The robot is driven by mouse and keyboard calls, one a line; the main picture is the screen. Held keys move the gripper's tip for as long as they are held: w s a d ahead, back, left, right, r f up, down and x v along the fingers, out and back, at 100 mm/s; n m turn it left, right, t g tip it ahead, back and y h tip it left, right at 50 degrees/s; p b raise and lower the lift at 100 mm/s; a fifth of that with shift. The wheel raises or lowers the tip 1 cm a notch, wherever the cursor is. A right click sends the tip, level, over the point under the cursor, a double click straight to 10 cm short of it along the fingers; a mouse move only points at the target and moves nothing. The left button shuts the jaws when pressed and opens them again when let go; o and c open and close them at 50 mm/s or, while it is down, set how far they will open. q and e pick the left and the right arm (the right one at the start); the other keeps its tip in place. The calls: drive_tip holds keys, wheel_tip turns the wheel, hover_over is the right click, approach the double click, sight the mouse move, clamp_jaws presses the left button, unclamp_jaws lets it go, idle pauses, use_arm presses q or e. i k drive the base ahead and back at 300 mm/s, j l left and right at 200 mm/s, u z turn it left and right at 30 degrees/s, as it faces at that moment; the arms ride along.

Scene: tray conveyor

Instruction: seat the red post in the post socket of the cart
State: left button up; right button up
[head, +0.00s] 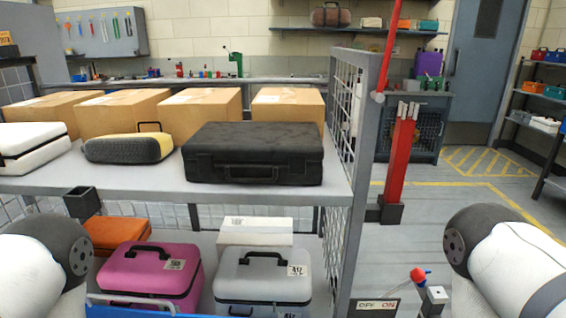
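The red post (402,155) stands upright to the right of the cart, with small light grey pieces at its top. Its lower end is at a dark block-like base (384,211); I cannot tell how it is held there. The cart has a grey upper shelf (150,188) and a mesh end panel (340,180). A dark square, open-topped socket (82,202) sits at the front edge of the upper shelf, at the left, and looks empty. Parts of my arms show at the lower left and lower right corners. Neither gripper is in view.
The upper shelf bears a black case (253,155), a grey-yellow case (128,149) and a white case (33,142). Below are pink (150,272) and grey (262,278) cases. An OFF/ON panel (376,306) and a red-tipped lever (418,275) stand at the front.

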sight(81, 183)
drive_tip(key=k+j+u, duration=0.35)
drive_tip(key=k+j, duration=0.65)
drive_tip(key=k, duration=0.1)
